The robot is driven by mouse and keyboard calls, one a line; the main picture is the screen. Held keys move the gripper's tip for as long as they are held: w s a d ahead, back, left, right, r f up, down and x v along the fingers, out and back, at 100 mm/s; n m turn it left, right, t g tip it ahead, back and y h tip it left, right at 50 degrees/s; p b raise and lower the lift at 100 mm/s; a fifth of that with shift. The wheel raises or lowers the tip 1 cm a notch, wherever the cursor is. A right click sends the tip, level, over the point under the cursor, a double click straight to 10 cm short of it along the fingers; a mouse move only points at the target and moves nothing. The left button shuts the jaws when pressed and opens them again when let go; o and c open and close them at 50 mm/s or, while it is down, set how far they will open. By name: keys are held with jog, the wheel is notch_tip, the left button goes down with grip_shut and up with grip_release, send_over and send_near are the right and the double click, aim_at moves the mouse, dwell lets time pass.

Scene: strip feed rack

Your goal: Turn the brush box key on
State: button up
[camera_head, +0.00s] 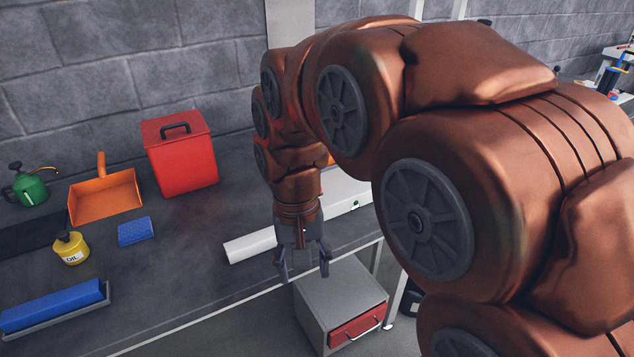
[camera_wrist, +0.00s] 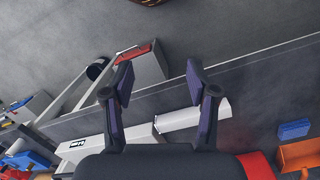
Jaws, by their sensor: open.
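My gripper (camera_head: 304,270) points down over the front edge of the workbench, its two fingers apart and empty. In the wrist view the gripper (camera_wrist: 158,78) is also open, with nothing between the fingers. A long white housing (camera_head: 345,191) lies on the bench behind and right of my gripper, partly hidden by my arm. A small green and dark spot shows on its front face. The housing also shows in the wrist view (camera_wrist: 140,137), with a dark label at its left part. I cannot tell which part is the brush box, and I cannot make out its key.
A white bar (camera_head: 249,246) lies left of my gripper. A grey cabinet (camera_head: 328,287) with a red drawer stands below. A red box (camera_head: 180,160), orange dustpan (camera_head: 104,198), blue sponge (camera_head: 135,231), oil can (camera_head: 71,248) and green can (camera_head: 30,187) stand further left.

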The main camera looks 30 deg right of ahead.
jog(key=w+d+m, duration=0.4)
jog(key=w+d, duration=0.3)
jog(key=w, duration=0.1)
jog(key=w+d+m+t+b, duration=0.1)
jog(key=w+d+m, duration=0.4)
jog(key=w+d, duration=0.2)
jog(key=w+d+m+b, duration=0.1)
jog(key=w+d+m, duration=0.3)
jog(key=w+d, duration=0.3)
jog(key=shift+w+m, duration=0.3)
jog(key=shift+w, duration=1.85)
jog(key=shift+w+d+f, duration=0.1)
jog(key=shift+f, duration=0.2)
jog(key=shift+f+p, duration=0.8)
jog(key=shift+f, duration=2.9)
